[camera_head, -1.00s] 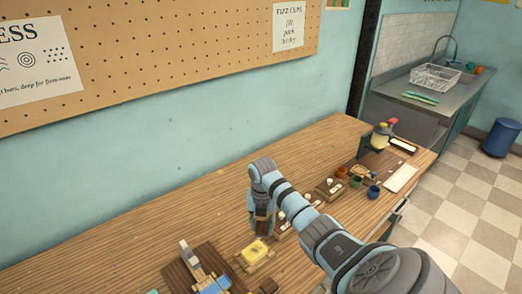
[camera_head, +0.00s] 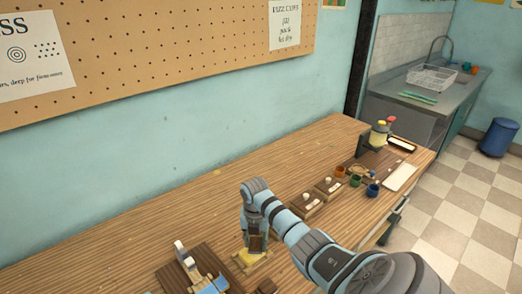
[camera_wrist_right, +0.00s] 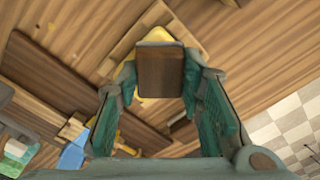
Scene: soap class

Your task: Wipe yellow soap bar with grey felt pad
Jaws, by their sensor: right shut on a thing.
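My right gripper (camera_head: 256,246) is shut on a brown wooden block (camera_wrist_right: 160,72), the visible back of the held pad. In the right wrist view, my right gripper (camera_wrist_right: 160,85) has one finger on each side of the block. No grey felt face shows; its underside is hidden. The yellow soap bar (camera_wrist_right: 158,34) lies on a light wooden tray (camera_wrist_right: 122,48) beneath the block, which covers much of it. In the head view the soap bar (camera_head: 243,257) is partly hidden by the gripper. I cannot tell if pad and soap touch. My left gripper is not in view.
A dark wooden board with a blue and wooden item (camera_head: 212,284) lies left of the tray. A small dark block (camera_head: 267,286) is in front. Small trays (camera_head: 305,203) and several cups (camera_head: 372,190) stand to the right. The table behind is clear.

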